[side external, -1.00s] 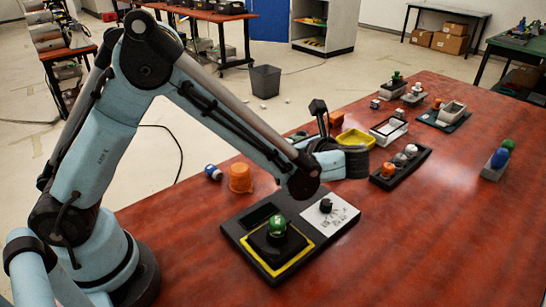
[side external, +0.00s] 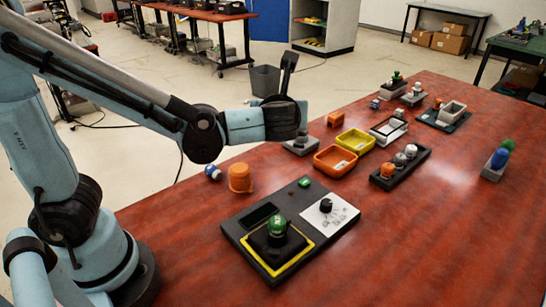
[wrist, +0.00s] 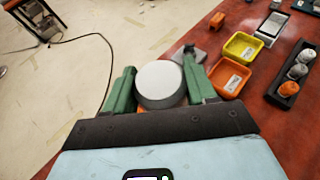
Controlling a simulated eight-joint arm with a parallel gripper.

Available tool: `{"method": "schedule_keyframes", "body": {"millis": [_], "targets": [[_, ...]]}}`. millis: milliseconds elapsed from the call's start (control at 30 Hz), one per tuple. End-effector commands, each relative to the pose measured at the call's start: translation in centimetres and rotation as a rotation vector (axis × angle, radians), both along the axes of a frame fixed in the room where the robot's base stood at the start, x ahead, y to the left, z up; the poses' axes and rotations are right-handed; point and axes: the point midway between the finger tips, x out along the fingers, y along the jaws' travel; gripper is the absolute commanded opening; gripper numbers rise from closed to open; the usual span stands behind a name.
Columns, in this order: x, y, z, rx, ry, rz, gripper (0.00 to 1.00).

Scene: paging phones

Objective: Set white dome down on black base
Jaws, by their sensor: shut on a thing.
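The white dome (wrist: 160,84) is between the green fingers of my gripper (wrist: 159,72) in the wrist view, and the gripper is shut on it. In the side view my gripper (side external: 286,117) is raised at the table's far left edge; its fingertips and the dome are hidden there. A dark grey-black base (side external: 300,145) with a small raised middle stands on the table near that edge, beside the orange tray. It also shows in the wrist view (wrist: 189,53), beyond the fingers. The dome is apart from it.
An orange tray (side external: 335,160) and a yellow tray (side external: 356,141) lie beside the base. A black rack (side external: 400,167) holds knobs. An orange cup (side external: 240,178) and a panel with a green dome (side external: 276,228) stand nearer. An orange block (side external: 335,119) is behind. The right of the table is mostly clear.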

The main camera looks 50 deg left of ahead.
Motion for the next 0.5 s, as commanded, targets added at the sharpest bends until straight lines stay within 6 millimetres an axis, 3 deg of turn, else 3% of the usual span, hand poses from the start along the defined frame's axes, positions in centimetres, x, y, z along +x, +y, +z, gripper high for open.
{"method": "schedule_keyframes", "body": {"millis": [300,500], "targets": [[-1.7,0.1,1.1,0.001,-0.001,-0.251,0.15],[-2.3,-0.2,1.2,0.000,0.000,-0.330,0.15]]}}
